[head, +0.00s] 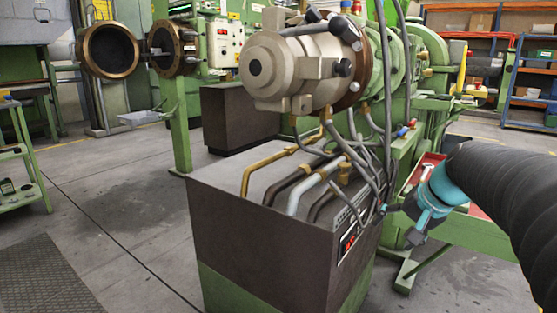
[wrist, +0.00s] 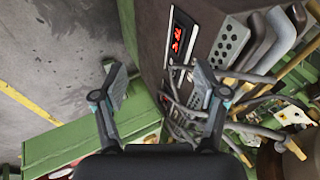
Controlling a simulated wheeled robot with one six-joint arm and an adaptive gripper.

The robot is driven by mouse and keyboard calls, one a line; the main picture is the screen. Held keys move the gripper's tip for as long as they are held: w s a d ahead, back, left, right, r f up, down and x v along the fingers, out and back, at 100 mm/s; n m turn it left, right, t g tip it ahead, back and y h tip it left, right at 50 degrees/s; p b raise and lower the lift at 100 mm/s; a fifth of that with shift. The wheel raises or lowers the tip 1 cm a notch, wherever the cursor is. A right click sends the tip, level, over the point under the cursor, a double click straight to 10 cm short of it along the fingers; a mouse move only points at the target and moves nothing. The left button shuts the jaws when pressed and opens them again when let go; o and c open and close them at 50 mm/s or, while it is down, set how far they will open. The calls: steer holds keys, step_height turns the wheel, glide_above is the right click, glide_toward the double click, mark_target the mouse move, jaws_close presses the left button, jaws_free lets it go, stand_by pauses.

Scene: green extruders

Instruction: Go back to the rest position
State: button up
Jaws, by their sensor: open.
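My gripper (head: 398,218) is at the right of the head view, in front of the side panel of the dark cabinet (head: 255,235). The gripper is small there and partly merged with the cables behind it. In the wrist view my gripper (wrist: 158,85) has its two fingers spread wide apart with nothing between them. Past the fingers are the cabinet's red digital display (wrist: 178,38) and a bundle of grey cables (wrist: 190,110). I cannot tell how far the fingertips are from the panel.
A beige extruder head (head: 290,70) sits above the cabinet, with brass and grey pipes (head: 268,165) below it. A green beam (head: 480,236) and a red tray (head: 425,172) lie close to my arm. Open concrete floor (head: 110,215) lies at left.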

steer(key=s+a+f+n+h+p, duration=0.1)
steer(key=s+a+f+n, duration=0.1)
steer(key=s, duration=0.8)
steer(key=s+a+f+n+h+p, duration=0.1)
steer(key=s+a+f+n+h, duration=0.1)
steer(key=s+a, duration=0.5)
steer(key=shift+s+f+n, duration=0.7)
steer(key=shift+s+n, duration=0.7)
steer(key=shift+s, duration=0.85)
